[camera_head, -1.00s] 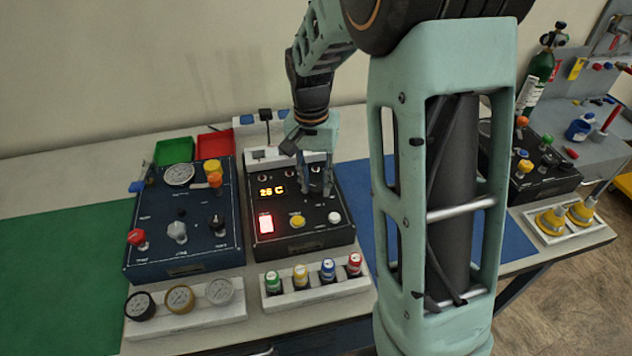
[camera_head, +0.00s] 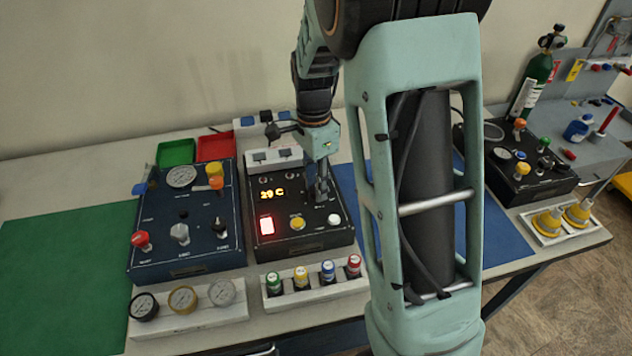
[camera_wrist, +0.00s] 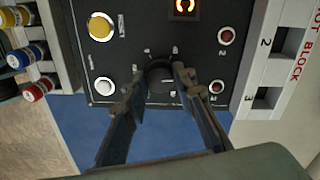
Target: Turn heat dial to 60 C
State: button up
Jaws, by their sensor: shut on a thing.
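The heat dial (camera_wrist: 160,76) is a round black knob on the black control box (camera_head: 262,234). In the wrist view it sits between the two fingertips of my gripper (camera_wrist: 160,82), which is shut on it from both sides. In the head view my gripper (camera_head: 320,194) points down at the right part of the box and hides the dial. The orange display (camera_head: 272,193) on the box appears to read 29 C. A red lit switch (camera_head: 267,226) glows below it. The dial's pointer and scale marks are too small to read.
A yellow button (camera_head: 297,222) and a white button (camera_head: 334,220) lie near the dial. A blue box (camera_head: 180,262) with knobs stands to the left. A rack of coloured vials (camera_head: 315,293) is in front. A white hot block (camera_head: 272,160) stands behind.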

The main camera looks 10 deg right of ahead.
jog(key=shift+w+m, duration=0.1)
jog(key=shift+m, duration=0.3)
jog(key=o, duration=1.2)
jog(key=shift+c, duration=0.2)
jog(key=shift+r, duration=0.1)
notch_tip(320, 180, up, 12)
jog(key=shift+w, duration=0.2)
